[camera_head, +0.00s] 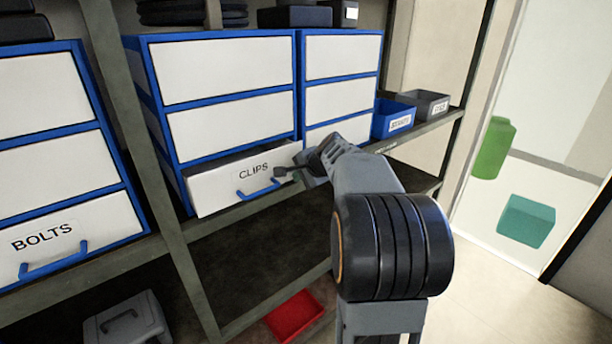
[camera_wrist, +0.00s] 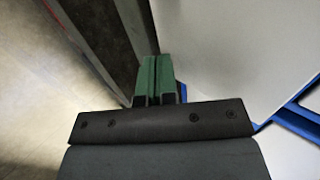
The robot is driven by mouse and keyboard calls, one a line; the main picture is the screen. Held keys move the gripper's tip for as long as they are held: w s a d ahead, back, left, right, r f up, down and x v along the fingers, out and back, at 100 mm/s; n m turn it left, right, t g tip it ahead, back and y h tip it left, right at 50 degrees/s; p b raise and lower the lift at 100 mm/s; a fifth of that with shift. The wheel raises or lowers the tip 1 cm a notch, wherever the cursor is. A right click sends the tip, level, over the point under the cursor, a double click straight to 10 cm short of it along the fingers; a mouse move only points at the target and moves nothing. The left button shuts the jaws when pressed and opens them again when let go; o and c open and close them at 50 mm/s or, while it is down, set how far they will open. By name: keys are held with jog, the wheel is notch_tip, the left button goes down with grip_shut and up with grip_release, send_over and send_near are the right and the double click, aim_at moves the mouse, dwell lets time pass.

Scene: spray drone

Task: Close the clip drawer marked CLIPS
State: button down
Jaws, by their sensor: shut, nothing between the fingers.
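The clip drawer (camera_head: 222,193) is the bottom drawer of the middle blue-framed cabinet in the head view. It has a white front marked CLIPS and a blue handle (camera_head: 259,192). It juts forward from the cabinet, with a dark gap above its front. My gripper (camera_head: 284,173) is at the right part of the drawer front, just right of the handle. Whether it touches the front cannot be told. In the wrist view my green-tipped fingers (camera_wrist: 158,78) are together and empty, beside a white surface and a blue bar.
A cabinet with a drawer marked BOLTS (camera_head: 60,240) stands at left. A blue bin (camera_head: 392,119) and a grey bin (camera_head: 424,104) sit on the shelf at right. A metal shelf post (camera_head: 150,130) rises left of the clip drawer. A red tray (camera_head: 294,315) lies below.

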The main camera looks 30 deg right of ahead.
jog(key=shift+w, duration=0.15)
jog(key=w, duration=0.1)
jog(key=w+p, duration=0.1)
jog(key=w, duration=0.1)
jog(key=w+p, duration=0.1)
jog(key=shift+w+a, duration=0.2)
jog(key=shift+a, duration=0.05)
jog(key=shift+r, duration=0.1)
